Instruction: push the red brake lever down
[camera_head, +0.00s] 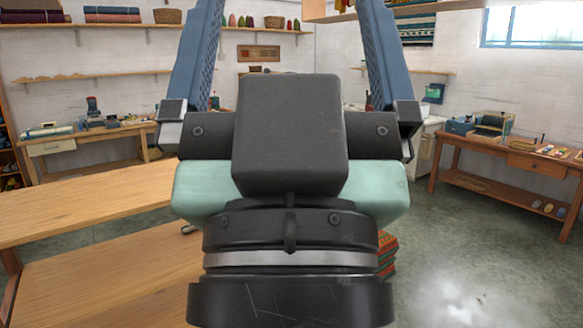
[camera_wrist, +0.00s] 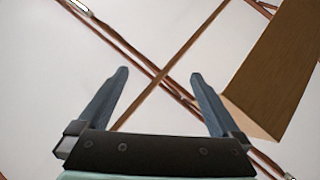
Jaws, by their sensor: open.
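My gripper (camera_head: 290,15) is raised close in front of the head camera and hides the middle of that view. Its two blue fingers point up and stand wide apart. In the wrist view my gripper (camera_wrist: 158,75) is open, with nothing between the fingers. I cannot make out a red brake lever in either view. It may be hidden behind my gripper or out of view. A small machine (camera_head: 492,123) on the right bench shows no lever that I can identify.
A wooden table (camera_head: 85,205) is close on the left. A workbench (camera_head: 475,150) is at the right, another (camera_head: 75,142) at the back left. Grey floor (camera_head: 470,250) is open at the right. The wrist view shows crossing reddish-brown bars (camera_wrist: 160,75) and a brown wooden block (camera_wrist: 275,80).

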